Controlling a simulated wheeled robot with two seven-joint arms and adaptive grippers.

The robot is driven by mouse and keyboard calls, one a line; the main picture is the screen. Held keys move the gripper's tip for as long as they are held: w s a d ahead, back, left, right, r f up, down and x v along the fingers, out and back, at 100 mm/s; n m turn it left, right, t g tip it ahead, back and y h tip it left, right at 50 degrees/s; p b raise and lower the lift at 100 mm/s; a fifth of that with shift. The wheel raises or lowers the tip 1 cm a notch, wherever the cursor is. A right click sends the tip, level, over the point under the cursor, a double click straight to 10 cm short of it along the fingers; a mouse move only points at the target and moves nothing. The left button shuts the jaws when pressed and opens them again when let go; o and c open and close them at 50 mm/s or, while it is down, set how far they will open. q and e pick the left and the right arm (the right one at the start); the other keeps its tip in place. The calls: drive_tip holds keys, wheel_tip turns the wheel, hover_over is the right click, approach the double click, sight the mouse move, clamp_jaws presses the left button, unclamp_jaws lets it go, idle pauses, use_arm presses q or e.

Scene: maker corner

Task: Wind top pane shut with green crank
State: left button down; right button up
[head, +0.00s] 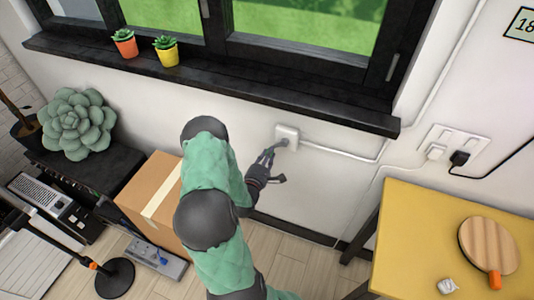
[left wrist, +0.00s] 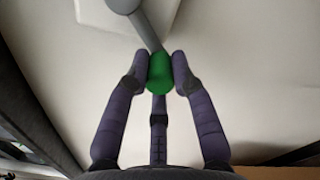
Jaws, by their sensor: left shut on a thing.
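The crank's green knob (left wrist: 159,74) is between the fingers of my left gripper (head: 273,164), which is shut on it. The crank's grey arm (left wrist: 146,28) runs up from the knob in the left wrist view. In the head view the crank joins a white wall box (head: 287,131) below the window sill; my gripper hides the green knob there. The window (head: 310,25) shows only its lower part, with dark frames and green outside. The top pane cannot be made out. My right gripper is not in view.
Two small potted plants, orange (head: 125,44) and yellow (head: 166,50), stand on the dark sill (head: 215,82). A cardboard box (head: 150,200) stands left of my arm. A yellow table (head: 410,235) with a wooden paddle (head: 487,245) is at right. A socket plate (head: 452,148) is on the wall.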

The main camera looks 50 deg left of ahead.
use_arm(q)
drive_tip(key=shift+d+f, duration=0.2)
drive_tip(key=shift+f, duration=0.05)
idle(0.3)
drive_tip(key=c, duration=1)
unclamp_jaws()
drive_tip(key=shift+c, duration=0.2)
drive_tip(key=shift+a+r, duration=0.1)
drive_tip(key=v, duration=1.2)
